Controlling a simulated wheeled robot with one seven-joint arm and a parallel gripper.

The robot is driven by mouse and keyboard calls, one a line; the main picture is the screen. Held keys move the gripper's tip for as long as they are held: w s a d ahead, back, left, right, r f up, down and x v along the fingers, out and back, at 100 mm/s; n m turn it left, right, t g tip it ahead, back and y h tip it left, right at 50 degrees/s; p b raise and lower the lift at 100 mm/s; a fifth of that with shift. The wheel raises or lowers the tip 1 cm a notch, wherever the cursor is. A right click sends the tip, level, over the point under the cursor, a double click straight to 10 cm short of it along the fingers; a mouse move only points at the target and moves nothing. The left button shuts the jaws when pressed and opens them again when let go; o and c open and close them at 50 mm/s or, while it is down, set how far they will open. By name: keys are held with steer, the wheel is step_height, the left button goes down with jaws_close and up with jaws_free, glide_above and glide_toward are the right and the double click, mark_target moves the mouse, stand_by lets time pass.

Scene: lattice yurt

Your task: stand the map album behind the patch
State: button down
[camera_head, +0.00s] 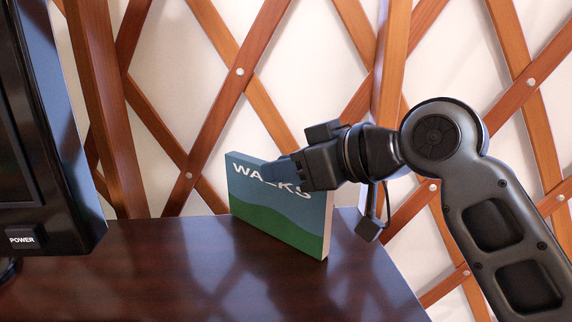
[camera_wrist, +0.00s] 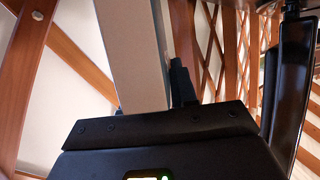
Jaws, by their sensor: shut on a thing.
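The map album (camera_head: 275,215) is a thin upright book with a blue and green cover and white lettering that reads like "WALKS". It is at the back of the dark table, its cover turned towards the head camera. My gripper (camera_head: 279,173) is shut on its upper part and covers some of the lettering. I cannot tell whether the lower edge touches the table. In the wrist view the album is a pale slab (camera_wrist: 133,50) between the fingers of my gripper (camera_wrist: 150,92). I cannot make out a patch in either view.
The dark glossy table (camera_head: 200,290) is bare in front of the album. A black device (camera_head: 70,190) with a POWER label stands at the left. A wooden lattice wall (camera_head: 240,85) rises close behind the table. The table's right edge slopes down past the album.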

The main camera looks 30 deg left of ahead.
steer(key=shift+f, duration=0.15)
steer(key=c, duration=0.8)
jaws_free()
steer(key=shift+b+v, duration=0.65)
steer(key=shift+v, duration=3.25)
